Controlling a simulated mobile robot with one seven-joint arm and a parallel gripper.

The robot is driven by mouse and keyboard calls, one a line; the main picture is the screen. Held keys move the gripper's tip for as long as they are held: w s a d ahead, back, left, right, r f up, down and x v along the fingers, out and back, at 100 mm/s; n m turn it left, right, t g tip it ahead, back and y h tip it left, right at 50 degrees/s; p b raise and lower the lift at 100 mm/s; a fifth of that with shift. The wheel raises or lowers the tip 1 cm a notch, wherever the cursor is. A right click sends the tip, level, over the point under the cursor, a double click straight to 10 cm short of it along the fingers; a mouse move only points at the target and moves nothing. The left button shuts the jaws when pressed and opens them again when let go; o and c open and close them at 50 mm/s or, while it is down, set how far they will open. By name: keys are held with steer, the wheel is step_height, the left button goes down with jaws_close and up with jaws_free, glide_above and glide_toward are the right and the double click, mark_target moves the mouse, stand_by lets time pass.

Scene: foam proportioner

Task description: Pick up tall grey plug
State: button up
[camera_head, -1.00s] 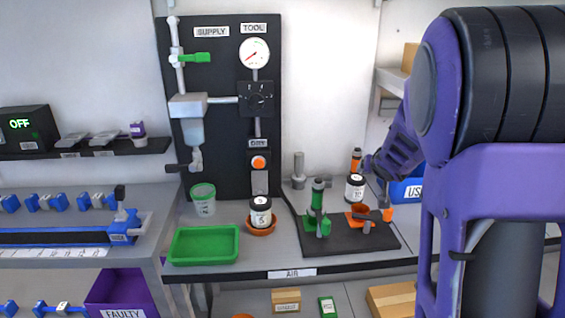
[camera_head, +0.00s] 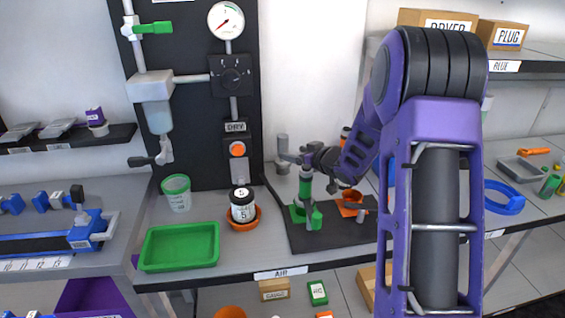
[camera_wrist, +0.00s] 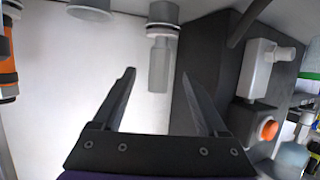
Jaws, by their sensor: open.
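The tall grey plug (camera_head: 282,146) stands upright at the back of the bench, just right of the black panel. In the wrist view, which is upside down, the plug (camera_wrist: 159,62) is a pale grey cylinder with a dark ring and a wider part. My gripper (camera_wrist: 158,74) is open and empty. Its two fingers point at the plug, which appears between the fingertips; I cannot tell whether it is within their reach. In the head view my gripper (camera_head: 293,159) is at the plug's height, beside it and partly overlapping it.
A green holder (camera_head: 307,213) stands on the black mat (camera_head: 310,242) below my gripper. An orange holder (camera_head: 350,206) is to its right. The black supply panel (camera_head: 200,100) rises left of the plug. A green tray (camera_head: 180,247) lies at the front left.

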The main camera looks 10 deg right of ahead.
mark_target(286, 150)
steer(key=shift+w+a+f, duration=0.15)
steer(key=shift+w+f, duration=0.05)
steer(key=shift+w, duration=0.2)
steer(key=x, duration=0.6)
steer(key=shift+w+a, duration=0.1)
steer(key=shift+w, duration=0.25)
steer(key=shift+c, duration=0.2)
jaws_close()
